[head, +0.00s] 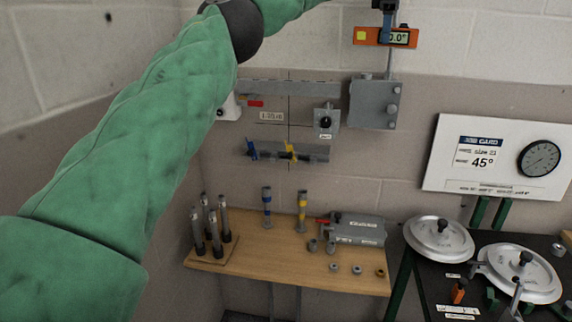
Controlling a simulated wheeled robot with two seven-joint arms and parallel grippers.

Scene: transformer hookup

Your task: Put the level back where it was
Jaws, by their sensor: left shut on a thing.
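The level (369,37) is an orange bar with a yellow square and a grey display reading about 0.0°. It is near the top edge of the head view, roughly horizontal. My left gripper (386,18) comes down from above and is shut on the level; its upper part is cut off by the frame. A thin grey upright pipe (389,64) rises from a grey wall box (375,102) to just below the level. I cannot tell whether the level touches it. My right gripper is not in view.
A wooden shelf (290,268) holds upright rods, small fittings and a grey case (357,231). A wall rail (290,88) and holder (300,154) are left of the box. A job card board (500,158) and a dark bench with round lids (438,238) are at right.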

